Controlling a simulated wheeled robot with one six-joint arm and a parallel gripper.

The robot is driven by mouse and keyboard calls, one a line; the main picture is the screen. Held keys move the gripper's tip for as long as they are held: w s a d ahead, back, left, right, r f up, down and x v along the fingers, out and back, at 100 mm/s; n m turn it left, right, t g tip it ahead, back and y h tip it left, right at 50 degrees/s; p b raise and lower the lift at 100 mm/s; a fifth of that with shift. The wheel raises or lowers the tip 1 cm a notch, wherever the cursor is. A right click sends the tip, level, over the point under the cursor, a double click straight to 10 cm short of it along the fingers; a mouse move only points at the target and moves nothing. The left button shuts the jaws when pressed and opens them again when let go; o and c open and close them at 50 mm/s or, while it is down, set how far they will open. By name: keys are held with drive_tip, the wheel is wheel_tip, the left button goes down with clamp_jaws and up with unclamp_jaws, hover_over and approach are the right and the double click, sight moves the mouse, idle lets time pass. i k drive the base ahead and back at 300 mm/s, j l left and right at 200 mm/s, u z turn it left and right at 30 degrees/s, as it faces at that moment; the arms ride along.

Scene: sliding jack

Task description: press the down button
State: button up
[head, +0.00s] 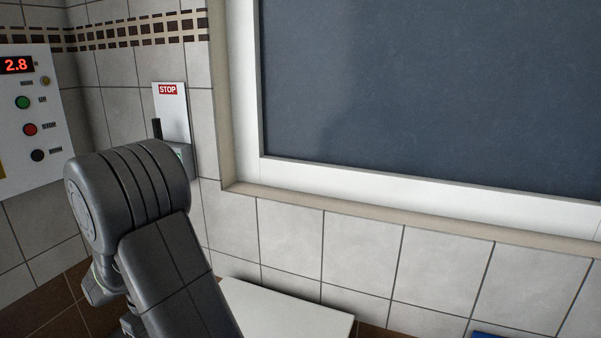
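A white control panel (12,125) is on the wall at the left edge of the head view. It has a red display (16,65) reading 2.8. Below the display are a small brownish knob or lamp (46,81), a green button (22,102) labelled UP, a red button (30,129) labelled STOP and a black button (37,155) whose label looks like DOWN. My arm bends down behind that joint, where part of a lighter link shows. My gripper's fingers cannot be made out.
A white plate (171,115) with a red STOP sign and a dark lever (156,128) is right of the panel, partly behind my arm. A large dark window (430,85) fills the right. A white flat surface (285,312) is below, with a blue object (488,334) at the bottom edge.

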sight(39, 155)
drive_tip(key=u, duration=1.6)
